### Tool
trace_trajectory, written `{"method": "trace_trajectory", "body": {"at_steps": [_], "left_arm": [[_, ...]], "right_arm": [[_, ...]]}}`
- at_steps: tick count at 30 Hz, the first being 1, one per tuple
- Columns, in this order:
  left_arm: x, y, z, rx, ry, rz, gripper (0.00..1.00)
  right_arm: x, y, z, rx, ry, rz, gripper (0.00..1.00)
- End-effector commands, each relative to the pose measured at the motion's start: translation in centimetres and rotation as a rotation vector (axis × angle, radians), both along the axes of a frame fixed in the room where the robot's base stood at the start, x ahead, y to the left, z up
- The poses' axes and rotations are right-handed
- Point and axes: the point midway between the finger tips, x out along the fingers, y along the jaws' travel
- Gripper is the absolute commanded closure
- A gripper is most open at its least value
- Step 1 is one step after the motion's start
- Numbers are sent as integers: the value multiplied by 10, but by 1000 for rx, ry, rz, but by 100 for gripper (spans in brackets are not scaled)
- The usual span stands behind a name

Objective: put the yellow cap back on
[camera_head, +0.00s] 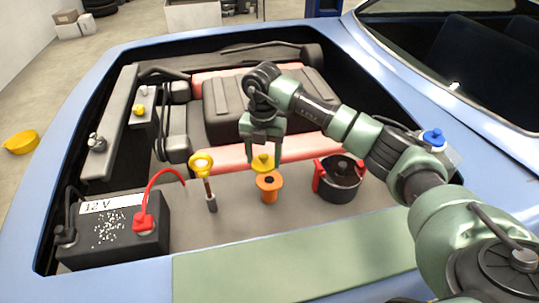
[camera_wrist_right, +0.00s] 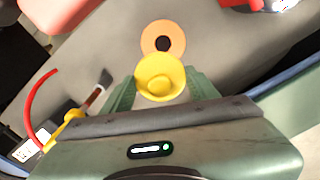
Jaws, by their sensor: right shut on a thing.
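The yellow cap (camera_head: 263,162) is held between the fingers of my right gripper (camera_head: 264,158), just above an orange filler neck (camera_head: 269,187). The neck is open, with a dark hole in its top. In the right wrist view the yellow cap (camera_wrist_right: 160,77) sits between the fingertips of the gripper (camera_wrist_right: 161,90). The orange neck (camera_wrist_right: 163,40) lies just beyond it, partly overlapped by the cap, so I cannot tell the exact gap. My left gripper is not in view.
A yellow-ringed dipstick (camera_head: 202,167) stands left of the neck. A black battery (camera_head: 110,228) with a red cable is farther left. A black pot with red clips (camera_head: 341,180) is to the right. A blue-capped reservoir (camera_head: 433,138) is beyond my arm. A green strip (camera_head: 290,265) lies in front.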

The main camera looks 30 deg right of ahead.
Motion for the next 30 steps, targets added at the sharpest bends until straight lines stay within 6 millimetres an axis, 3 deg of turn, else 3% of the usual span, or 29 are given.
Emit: {"method": "trace_trajectory", "body": {"at_steps": [6,11,20,30], "left_arm": [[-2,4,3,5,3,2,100],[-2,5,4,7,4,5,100],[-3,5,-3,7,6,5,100],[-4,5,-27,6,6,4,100]], "right_arm": [[10,-18,-16,0,1,-479,80],[14,-24,-22,1,1,-664,80],[15,-26,-32,1,0,-719,80],[14,-26,-63,1,1,-716,80]]}}
